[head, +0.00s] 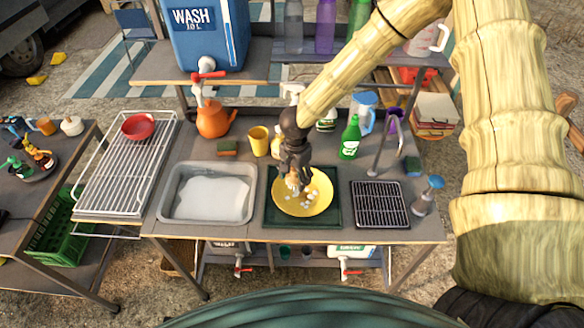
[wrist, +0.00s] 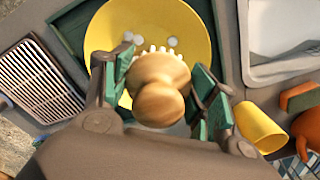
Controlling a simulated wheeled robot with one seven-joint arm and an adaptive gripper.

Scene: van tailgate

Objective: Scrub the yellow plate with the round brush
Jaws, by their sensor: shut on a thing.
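The yellow plate (head: 318,205) lies on a dark green mat (head: 274,219) in the middle of the counter, with several whitish bits on it. In the wrist view the plate (wrist: 188,28) fills the top middle. My gripper (head: 295,180) is above the plate. It is shut on the round brush (wrist: 158,90), which has a wooden knob and pale bristles pointing at the plate. The bristles are at or just above the plate's surface; I cannot tell whether they touch. The brush is mostly hidden by my gripper in the head view.
A basin of suds (head: 208,193) stands left of the mat, and a black rack (head: 380,204) lies right of it. Behind are a yellow cup (head: 259,140), an orange kettle (head: 213,120) and a green bottle (head: 350,138). A soap-dispenser-like bottle (head: 424,200) stands at the right edge.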

